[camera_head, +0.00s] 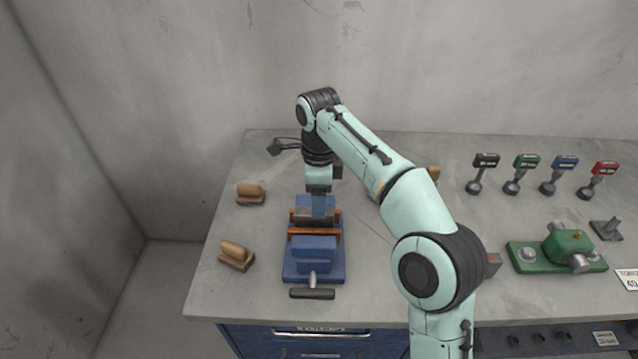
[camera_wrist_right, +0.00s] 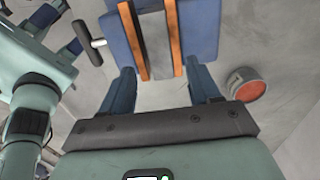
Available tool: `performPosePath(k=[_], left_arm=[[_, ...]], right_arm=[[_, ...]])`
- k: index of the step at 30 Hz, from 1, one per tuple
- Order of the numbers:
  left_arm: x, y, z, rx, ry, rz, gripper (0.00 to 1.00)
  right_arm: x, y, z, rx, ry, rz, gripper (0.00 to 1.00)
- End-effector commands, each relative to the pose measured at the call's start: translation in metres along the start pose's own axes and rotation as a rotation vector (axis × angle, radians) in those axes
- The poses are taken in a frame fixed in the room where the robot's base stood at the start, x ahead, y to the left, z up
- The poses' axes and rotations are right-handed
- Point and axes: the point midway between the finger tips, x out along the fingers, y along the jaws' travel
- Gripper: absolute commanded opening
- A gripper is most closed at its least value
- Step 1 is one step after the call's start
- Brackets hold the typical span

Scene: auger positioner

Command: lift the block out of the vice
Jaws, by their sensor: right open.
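The blue vice (camera_head: 315,262) stands on the bench left of centre, with orange jaw faces. It also shows at the top of the right wrist view (camera_wrist_right: 204,30). A grey block (camera_wrist_right: 154,40) sits between the two orange faces there. In the head view the block (camera_head: 314,217) is partly covered by my gripper. My right gripper (camera_head: 319,208) points down over the vice's far end. In the wrist view its two blue fingers (camera_wrist_right: 161,85) are spread apart with nothing between them, close to the vice. I cannot tell whether they touch it. My left gripper is not in view.
Wooden-handled pieces (camera_head: 250,193) and (camera_head: 236,255) lie left of the vice. The vice's T-handle (camera_head: 312,293) sticks out toward the bench's front edge. A green fixture (camera_head: 556,252) and several labelled tools (camera_head: 526,172) stand on the right. A red round thing (camera_wrist_right: 246,85) shows in the wrist view.

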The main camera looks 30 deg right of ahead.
Motion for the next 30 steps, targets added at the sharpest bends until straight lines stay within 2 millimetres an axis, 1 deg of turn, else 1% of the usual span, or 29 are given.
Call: performPosePath(k=[1, 3, 7, 12, 20, 21, 22, 23, 24, 26, 27, 30], left_arm=[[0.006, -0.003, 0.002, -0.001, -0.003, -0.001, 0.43], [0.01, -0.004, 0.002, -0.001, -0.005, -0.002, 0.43], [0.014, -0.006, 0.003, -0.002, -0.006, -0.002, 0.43], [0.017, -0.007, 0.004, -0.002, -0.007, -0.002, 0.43], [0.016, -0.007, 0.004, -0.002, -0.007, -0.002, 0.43], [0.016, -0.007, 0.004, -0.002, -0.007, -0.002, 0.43], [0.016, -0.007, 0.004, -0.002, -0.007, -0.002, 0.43], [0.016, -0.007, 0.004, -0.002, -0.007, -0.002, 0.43], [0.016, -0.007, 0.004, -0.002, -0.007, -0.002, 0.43], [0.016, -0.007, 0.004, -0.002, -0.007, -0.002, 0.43], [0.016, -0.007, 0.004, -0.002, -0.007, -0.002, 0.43], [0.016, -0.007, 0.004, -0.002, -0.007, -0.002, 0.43]], right_arm=[[0.013, 0.001, -0.001, 0.001, 0.003, 0.003, 0.62], [0.023, 0.001, -0.001, 0.001, 0.002, 0.003, 0.62], [0.037, 0.0, -0.001, 0.0, 0.001, 0.001, 0.62], [0.045, 0.0, -0.001, 0.0, 0.0, -0.001, 0.62], [0.045, 0.0, 0.0, 0.0, 0.0, -0.001, 0.62], [0.045, 0.0, 0.0, 0.0, 0.0, -0.001, 0.55], [0.045, 0.0, 0.0, 0.0, 0.0, -0.001, 0.45], [0.045, 0.0, 0.0, 0.0, 0.0, -0.001, 0.36], [0.045, 0.0, 0.0, 0.0, 0.0, -0.001, 0.23], [0.045, 0.0, 0.0, 0.0, 0.0, -0.001, 0.03], [0.045, 0.0, 0.0, 0.0, 0.0, -0.001, 0.0], [0.045, 0.0, 0.0, 0.0, 0.0, -0.001, 0.0]])
